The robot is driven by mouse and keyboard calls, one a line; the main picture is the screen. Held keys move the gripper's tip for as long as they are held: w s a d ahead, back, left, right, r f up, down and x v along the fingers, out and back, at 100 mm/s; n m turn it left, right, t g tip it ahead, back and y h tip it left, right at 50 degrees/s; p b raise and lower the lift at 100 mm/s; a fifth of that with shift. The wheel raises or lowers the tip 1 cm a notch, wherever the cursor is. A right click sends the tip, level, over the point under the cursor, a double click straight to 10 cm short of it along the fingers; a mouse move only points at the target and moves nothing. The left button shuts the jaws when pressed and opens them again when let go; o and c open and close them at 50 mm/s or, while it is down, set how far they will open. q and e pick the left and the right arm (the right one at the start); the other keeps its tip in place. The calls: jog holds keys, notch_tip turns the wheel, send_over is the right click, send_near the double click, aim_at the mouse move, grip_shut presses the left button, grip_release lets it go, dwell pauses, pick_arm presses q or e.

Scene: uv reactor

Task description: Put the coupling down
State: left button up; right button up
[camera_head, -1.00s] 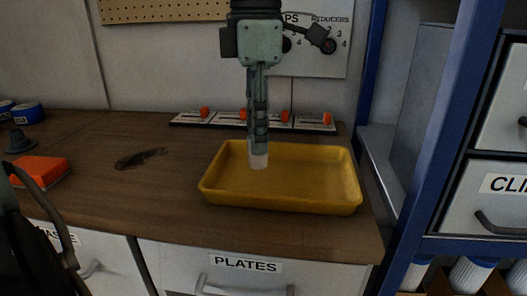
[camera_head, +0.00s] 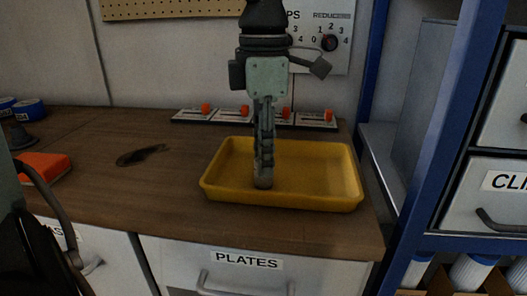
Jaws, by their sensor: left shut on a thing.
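My left gripper (camera_head: 263,165) points straight down over the yellow tray (camera_head: 325,202). It is shut on the coupling (camera_head: 263,182), a small pale grey cylinder below its fingertips. The coupling is inside the tray's outline, left of its middle, low near the front wall. I cannot tell whether it touches the tray floor. The rest of the tray looks empty. A dark arm part at the lower left edge may be mine; no right gripper fingers show.
The wooden worktop (camera_head: 120,190) holds a dark flat item (camera_head: 142,155), an orange block (camera_head: 42,166) and blue rolls (camera_head: 28,110). Orange-knobbed units (camera_head: 230,116) stand behind the tray. A blue rack post (camera_head: 440,150) rises at the right.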

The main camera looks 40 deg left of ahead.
pick_arm(q)
jog(key=o, duration=0.9)
jog(key=shift+c, duration=0.2)
jog(key=shift+r, duration=0.5)
notch_tip(320, 180, up, 7)
pick_arm(e)
jog(key=shift+s+f, duration=0.3)
jog(key=shift+f, duration=0.05)
pick_arm(q)
jog(key=shift+f, duration=0.1)
